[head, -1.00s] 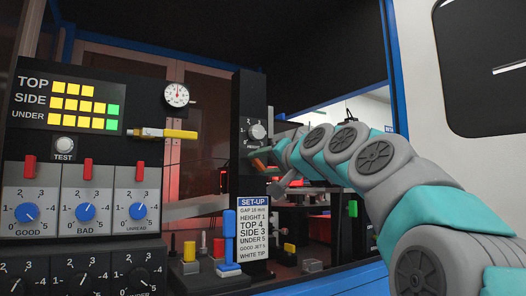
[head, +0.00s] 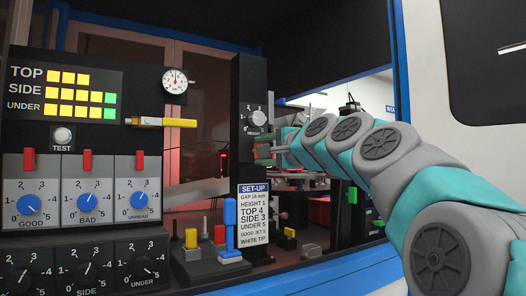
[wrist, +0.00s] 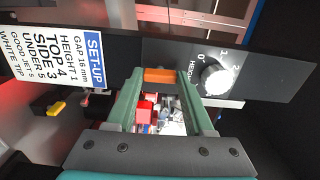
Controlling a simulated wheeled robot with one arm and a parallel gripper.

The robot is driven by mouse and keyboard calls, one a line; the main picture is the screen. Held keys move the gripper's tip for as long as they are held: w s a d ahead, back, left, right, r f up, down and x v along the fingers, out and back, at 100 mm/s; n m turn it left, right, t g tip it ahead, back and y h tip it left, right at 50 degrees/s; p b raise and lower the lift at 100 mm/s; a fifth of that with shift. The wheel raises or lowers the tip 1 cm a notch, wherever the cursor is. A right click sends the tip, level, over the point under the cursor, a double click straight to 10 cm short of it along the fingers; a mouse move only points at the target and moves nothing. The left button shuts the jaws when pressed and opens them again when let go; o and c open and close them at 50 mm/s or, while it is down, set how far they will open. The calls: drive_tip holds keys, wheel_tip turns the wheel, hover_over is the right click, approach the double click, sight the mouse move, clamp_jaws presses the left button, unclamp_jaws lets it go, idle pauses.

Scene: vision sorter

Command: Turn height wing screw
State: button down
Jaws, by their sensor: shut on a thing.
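The orange wing screw (wrist: 160,75) is between the fingertips of my gripper (wrist: 160,82) in the wrist view, and my gripper is shut on it. In the head view my gripper (head: 275,150) reaches the black post (head: 248,80) from the right, and the wing screw (head: 263,150) shows small and partly hidden. The HEIGHT dial (head: 257,118) with its pale knob sits just above it on the post. In the wrist view the dial (wrist: 215,77) is right of the fingers. I cannot read its setting exactly.
A SET-UP card (head: 255,212) on the post reads HEIGHT 1. A control panel (head: 85,120) with lamps and blue knobs fills the left. A round gauge (head: 175,80) and a yellow-handled part (head: 165,122) are beside the panel. A blue post (head: 229,225) stands below.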

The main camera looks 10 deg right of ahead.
idle(0.3)
drive_tip(key=shift+c, duration=1.4)
unclamp_jaws()
drive_tip(key=shift+d, duration=0.1)
drive_tip(key=v, duration=0.8)
drive_tip(key=shift+b, duration=0.45)
